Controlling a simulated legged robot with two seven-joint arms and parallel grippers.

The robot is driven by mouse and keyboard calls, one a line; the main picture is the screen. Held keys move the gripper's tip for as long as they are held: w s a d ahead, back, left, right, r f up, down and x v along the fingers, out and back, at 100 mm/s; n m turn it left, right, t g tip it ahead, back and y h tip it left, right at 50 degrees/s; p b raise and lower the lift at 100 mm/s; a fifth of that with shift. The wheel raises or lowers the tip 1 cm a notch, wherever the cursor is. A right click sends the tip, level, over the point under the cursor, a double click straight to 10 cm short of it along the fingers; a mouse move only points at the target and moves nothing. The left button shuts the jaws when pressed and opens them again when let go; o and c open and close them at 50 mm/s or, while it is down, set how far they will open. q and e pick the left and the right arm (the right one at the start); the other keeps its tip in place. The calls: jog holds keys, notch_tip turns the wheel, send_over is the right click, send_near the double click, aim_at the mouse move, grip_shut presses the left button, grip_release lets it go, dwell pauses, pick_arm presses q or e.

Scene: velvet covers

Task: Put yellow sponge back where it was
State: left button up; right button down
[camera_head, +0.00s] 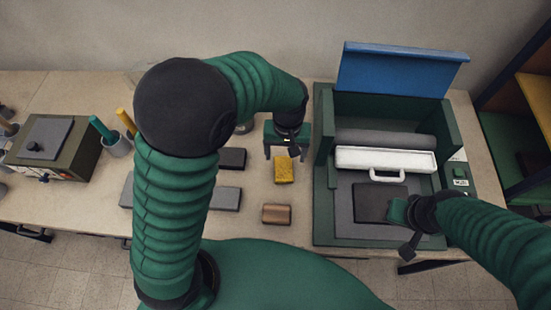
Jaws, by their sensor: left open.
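The yellow sponge (284,171) lies on the table, left of the green machine. My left gripper (284,156) is open and pointing down right at the sponge's far end. Its fingers appear to be at either side of that end; I cannot tell whether they touch it. My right gripper (400,222) is over the front of the machine, beside a dark flat block (375,203). Its jaws are too small and partly hidden, so I cannot tell their state.
The green machine (322,200) has a raised blue lid (400,72) and a white handled bar (385,159). A brown block (276,214) lies in front of the sponge. Dark and grey blocks (226,198) lie to the left. A cup with coloured handles (117,145) and a control box (55,148) stand farther left.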

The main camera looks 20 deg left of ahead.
pick_arm(q)
jog(key=s+a+r+m+t, duration=0.2)
jog(key=s+a, duration=0.4)
jog(key=s, duration=0.3)
jog(key=shift+a+m+t, duration=0.3)
jog(key=shift+a+m, duration=0.05)
jog(key=shift+m, duration=0.15)
jog(key=shift+c, duration=0.2)
pick_arm(e)
jog(key=shift+d+f, duration=0.1)
jog(key=shift+d, duration=0.3)
